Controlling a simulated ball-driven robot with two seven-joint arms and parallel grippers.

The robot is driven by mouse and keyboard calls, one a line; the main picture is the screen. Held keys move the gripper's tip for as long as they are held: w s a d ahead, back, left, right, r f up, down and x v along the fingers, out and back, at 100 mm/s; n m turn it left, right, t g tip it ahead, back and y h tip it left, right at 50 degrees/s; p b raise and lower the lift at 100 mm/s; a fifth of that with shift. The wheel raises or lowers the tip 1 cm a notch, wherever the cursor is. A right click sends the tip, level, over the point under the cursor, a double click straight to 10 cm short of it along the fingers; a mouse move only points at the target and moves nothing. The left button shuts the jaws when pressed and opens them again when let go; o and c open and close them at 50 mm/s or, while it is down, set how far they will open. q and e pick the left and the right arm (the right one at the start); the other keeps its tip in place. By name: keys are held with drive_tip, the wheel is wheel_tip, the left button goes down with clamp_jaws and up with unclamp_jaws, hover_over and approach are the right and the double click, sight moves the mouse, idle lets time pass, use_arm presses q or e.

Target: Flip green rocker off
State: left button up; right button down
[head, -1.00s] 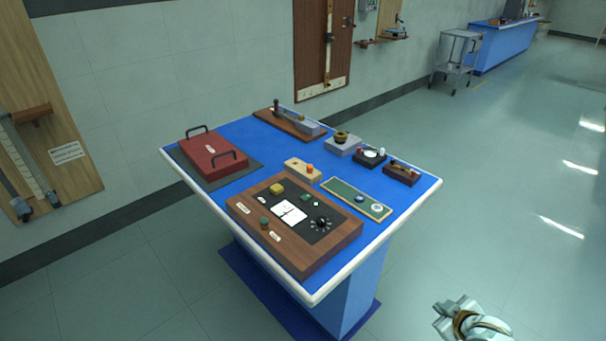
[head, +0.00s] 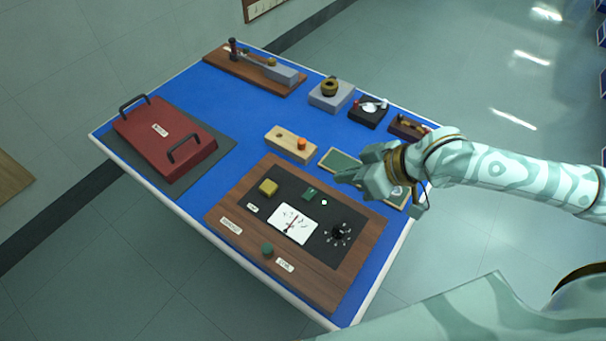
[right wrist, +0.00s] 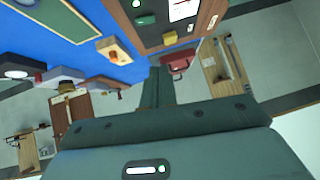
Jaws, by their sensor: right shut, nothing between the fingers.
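The green rocker (head: 310,194) is a small dark green block on the black panel of a wooden instrument box (head: 230,204). A small bright green light (head: 324,202) sits beside it. The rocker also shows near the top of the right wrist view (right wrist: 145,19). Which way it is tipped is too small to tell. My right gripper (head: 342,177) is shut and empty, above the table and a little right of the rocker, apart from it. Its closed fingers also show in the right wrist view (right wrist: 157,86). My left gripper is out of view.
The panel also carries a yellow block (head: 268,187), a white meter (head: 292,224) and a black dial (head: 338,233). A wooden block with an orange button (head: 302,144) stands behind the box. A red handled case (head: 163,140) lies left. My gripper partly hides a green board (head: 337,159).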

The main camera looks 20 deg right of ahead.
drive_tip(key=b, duration=0.4)
hover_over(302, 197)
drive_tip(key=s+d, duration=0.2)
drive_tip(key=f, duration=0.8)
drive_tip(key=shift+w+d, duration=0.2)
drive_tip(key=shift+w, duration=0.05)
drive_tip(key=shift+s+f+b, duration=0.2)
drive_tip(key=shift+f+b, duration=0.25)
drive_tip(key=shift+f, duration=0.7)
drive_tip(key=shift+s+a+f, duration=0.1)
drive_tip(key=shift+f, duration=0.4)
